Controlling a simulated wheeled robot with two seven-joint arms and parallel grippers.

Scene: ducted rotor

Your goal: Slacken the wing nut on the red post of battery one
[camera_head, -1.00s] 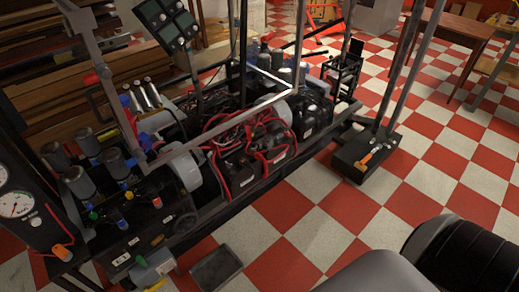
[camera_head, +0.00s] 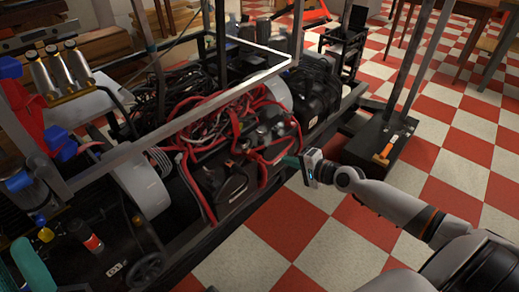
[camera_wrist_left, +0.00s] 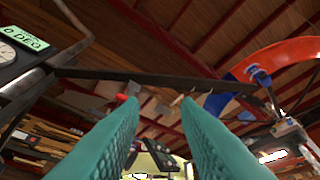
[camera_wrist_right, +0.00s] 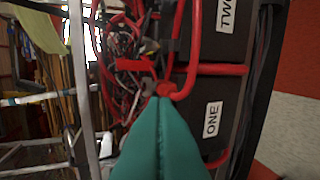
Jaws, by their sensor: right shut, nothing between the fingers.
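Battery one (camera_wrist_right: 232,122) is a black block with a white label reading ONE in the right wrist view. A red cable end and red post area (camera_wrist_right: 162,88) lies just beyond my right fingertips. The wing nut is too small and too covered to make out. My right gripper (camera_head: 290,160) is shut and empty, its teal fingers pointing left at the batteries' cables. In the right wrist view its fingertips (camera_wrist_right: 160,98) overlap the red cable end; I cannot tell if they touch. My left gripper (camera_wrist_left: 150,105) is open and empty, with its teal fingers apart and facing the roof beams.
Battery two (camera_wrist_right: 222,55) sits beside battery one. A grey metal frame bar (camera_head: 190,118) crosses above the machine. A black box (camera_head: 365,147) with an orange-handled tool (camera_head: 383,153) stands to the right.

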